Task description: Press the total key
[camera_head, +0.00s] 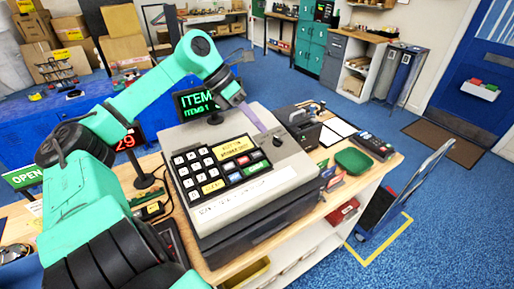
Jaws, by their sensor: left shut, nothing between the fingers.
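A grey cash register (185,140) with a sloped key panel stands on the wooden counter. Its panel has white keys (192,168) on the left, a large yellow label (232,148), a blue key (256,155), a red key (242,160), a green key (257,167) and a yellow key (213,187). The lettering is too small to tell which is the total key. My left gripper (262,127) is shut and empty, its thin fingers pointing down over the panel's back right part, up and right of the keys. Contact there cannot be told. My right gripper is not in view.
A display with green text (196,101) rises behind the register. A red number display (130,139) stands left. A black knob (277,140), a green tray (353,161) and a card terminal (374,145) lie to the right. A hand truck (400,195) stands beyond the counter.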

